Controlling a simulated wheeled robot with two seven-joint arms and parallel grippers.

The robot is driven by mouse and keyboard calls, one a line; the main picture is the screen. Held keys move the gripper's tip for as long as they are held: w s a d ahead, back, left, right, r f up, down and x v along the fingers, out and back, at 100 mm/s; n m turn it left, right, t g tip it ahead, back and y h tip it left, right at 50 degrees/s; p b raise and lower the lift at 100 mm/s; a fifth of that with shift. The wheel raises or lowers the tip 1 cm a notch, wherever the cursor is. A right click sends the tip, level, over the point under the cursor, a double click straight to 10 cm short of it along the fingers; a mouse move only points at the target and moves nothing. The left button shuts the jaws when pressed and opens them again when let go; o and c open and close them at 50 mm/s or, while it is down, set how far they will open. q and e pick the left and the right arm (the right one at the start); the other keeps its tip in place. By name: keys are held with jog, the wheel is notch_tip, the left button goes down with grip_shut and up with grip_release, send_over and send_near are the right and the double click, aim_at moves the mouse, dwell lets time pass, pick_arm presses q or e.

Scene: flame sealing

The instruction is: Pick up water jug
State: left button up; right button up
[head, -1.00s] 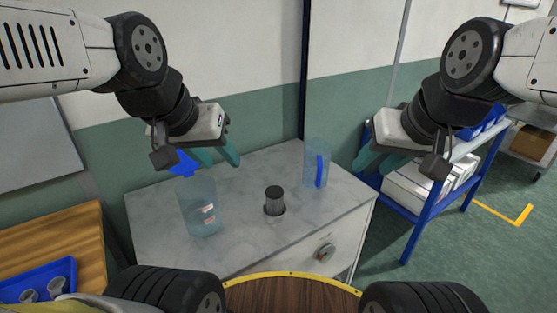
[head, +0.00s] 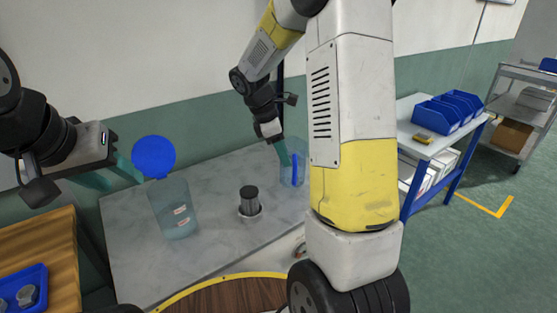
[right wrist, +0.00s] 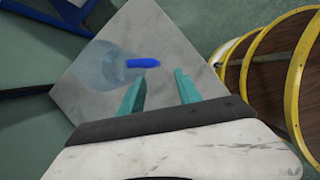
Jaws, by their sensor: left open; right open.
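The water jug is clear bluish with a blue handle. In the head view the jug (head: 301,152) stands on the marble counter's far right, partly hidden by my right arm. In the right wrist view the jug (right wrist: 98,70) lies ahead and left of the fingers, its handle (right wrist: 142,63) just beyond the fingertips. My right gripper (head: 284,158) is open and empty beside the jug; its two teal fingers also show in the right wrist view (right wrist: 158,88). My left gripper (head: 112,174) is open at the left, near the raised blue lid (head: 154,157) of a clear container (head: 174,210).
The marble counter (head: 125,230) also bears a dark ribbed cylinder (head: 249,200) between container and jug. A wooden table (head: 60,235) with a blue tray (head: 38,278) is at left. A blue-framed cart (head: 412,135) stands at right. A round yellow-rimmed wooden top (head: 225,298) is in front.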

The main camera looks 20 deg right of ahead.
jog(key=shift+n, duration=0.5)
jog(key=x, duration=0.6)
jog(key=w+x, duration=0.1)
jog(key=x, duration=0.2)
jog(key=shift+d+f, duration=0.15)
jog(key=shift+f, duration=0.05)
grip_shut()
jog(key=shift+r, duration=0.1)
dwell(0.6)
